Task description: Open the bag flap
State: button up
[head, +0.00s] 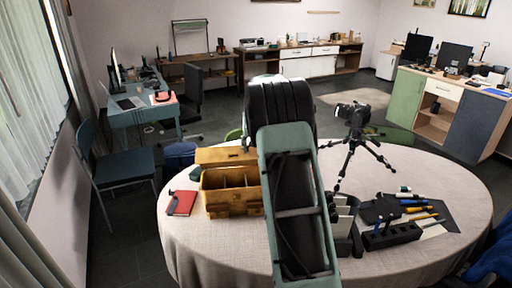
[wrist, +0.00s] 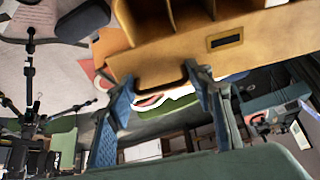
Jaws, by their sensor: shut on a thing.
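The tan bag (head: 232,204) stands on the round table, its divided inside showing from above. Its flap (head: 225,156) is raised away from the opening and leans back behind the compartments. In the wrist view the flap (wrist: 190,52), with a dark slot in it, fills the top centre, with the dividers beyond it. My gripper (wrist: 160,80) has its two blue fingers at the flap's free edge, shut on it. In the head view my arm hides most of the gripper; a small dark part shows at the flap's right end.
A red notebook (head: 181,203) lies left of the bag. A camera on a tripod (head: 354,140) stands right of my arm. A black tool holder (head: 391,235) and several tools lie at the right. A blue chair (head: 124,167) stands left of the table (head: 188,250). The table's front left is clear.

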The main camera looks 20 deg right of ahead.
jog(key=shift+w+r, duration=0.15)
jog(key=shift+r, duration=0.1)
dwell(0.3)
jog(key=o, duration=1.3)
jog(key=shift+o, duration=0.4)
jog(key=shift+f, duration=0.15)
jog(key=shift+r, duration=0.55)
jog(key=w+r+p+v, duration=0.1)
jog(key=p+v, duration=0.4)
jog(key=v, duration=0.6)
jog(key=shift+w+d+r, duration=0.15)
jog(key=shift+w+d, duration=0.1)
jog(key=shift+d, duration=0.1)
jog(key=v, duration=1.2)
